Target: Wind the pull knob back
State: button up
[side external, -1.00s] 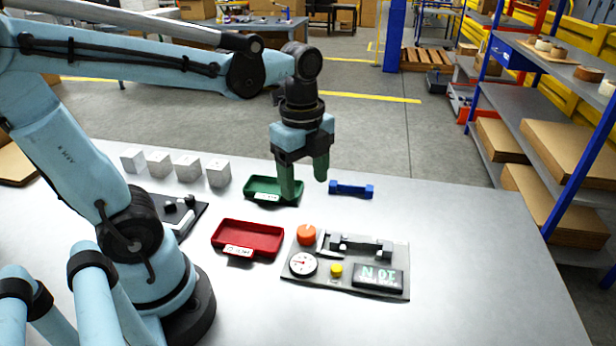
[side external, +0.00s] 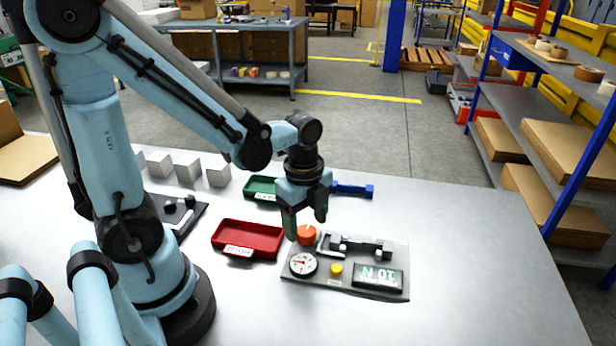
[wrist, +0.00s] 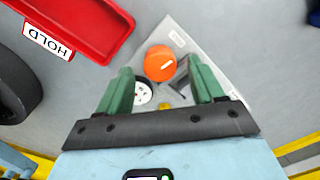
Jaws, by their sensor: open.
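The round orange knob (side external: 307,235) with a white mark stands at the back left corner of a grey panel (side external: 328,285). It also shows in the wrist view (wrist: 160,64), just beyond and between the fingertips. My gripper (side external: 305,223) is open and empty, with its green fingers pointing down just above the knob. In the wrist view my gripper (wrist: 166,78) has its fingers spread to either side of the knob. I cannot tell whether either finger touches it.
The panel bears a dial gauge (side external: 303,264), a yellow button (side external: 336,270), a dark handle bar (side external: 362,245) and a dark display (side external: 378,277). A red tray (side external: 247,240) stands left, a green tray (side external: 260,188) behind. A blue bar (side external: 353,190) lies behind the panel. Table front right is clear.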

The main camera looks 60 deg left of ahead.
jog(key=shift+f, duration=0.75)
jog(key=c, duration=1.1)
jog(key=shift+o, duration=0.2)
